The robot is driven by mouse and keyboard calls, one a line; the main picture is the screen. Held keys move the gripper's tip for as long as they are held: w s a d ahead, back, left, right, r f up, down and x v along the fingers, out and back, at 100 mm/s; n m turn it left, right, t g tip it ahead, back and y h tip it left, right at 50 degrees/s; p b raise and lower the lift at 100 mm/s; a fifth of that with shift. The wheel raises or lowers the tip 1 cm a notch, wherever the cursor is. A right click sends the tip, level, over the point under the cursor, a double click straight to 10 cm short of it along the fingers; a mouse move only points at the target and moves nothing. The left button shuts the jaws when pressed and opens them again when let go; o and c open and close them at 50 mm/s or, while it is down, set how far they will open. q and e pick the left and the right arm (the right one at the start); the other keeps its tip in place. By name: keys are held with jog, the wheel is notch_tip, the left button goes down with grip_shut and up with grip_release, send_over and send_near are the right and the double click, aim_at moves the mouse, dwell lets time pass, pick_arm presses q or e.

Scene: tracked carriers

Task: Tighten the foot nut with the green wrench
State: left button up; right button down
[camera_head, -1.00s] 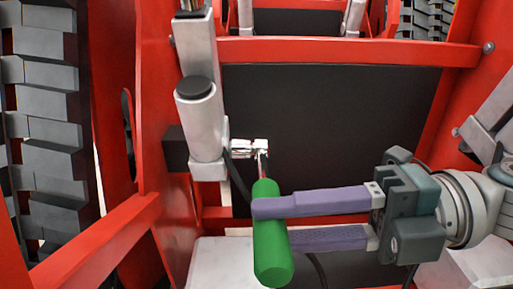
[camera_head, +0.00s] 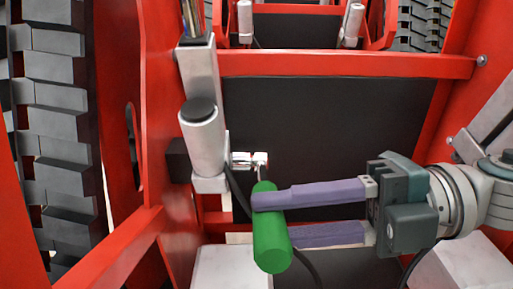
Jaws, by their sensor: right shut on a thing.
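The green wrench (camera_head: 270,238) is in the middle of the head view, its thick green handle toward me and its thin metal shaft pointing up and away. My right gripper (camera_head: 266,217) comes in from the right, its two purple fingers shut on the green handle. The wrench's metal end meets a small shiny metal fitting (camera_head: 243,159), likely the foot nut, at the side of the grey cylinder's foot. I cannot tell how far the wrench sits on the nut. My left gripper is not in view.
A grey cylinder (camera_head: 203,135) stands left of the wrench against the red frame (camera_head: 345,65). A dark panel (camera_head: 340,125) lies behind. A grey track (camera_head: 62,130) runs along the left. White blocks (camera_head: 231,268) stand below. A black cable passes near the wrench.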

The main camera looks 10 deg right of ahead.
jog(key=shift+w+r+m, duration=0.2)
jog(key=shift+r+m, duration=0.1)
jog(key=shift+r, duration=0.15)
jog(key=shift+w+r+m+p, duration=0.35)
jog(key=shift+r+m+p, duration=0.15)
jog(key=shift+r+p, duration=0.25)
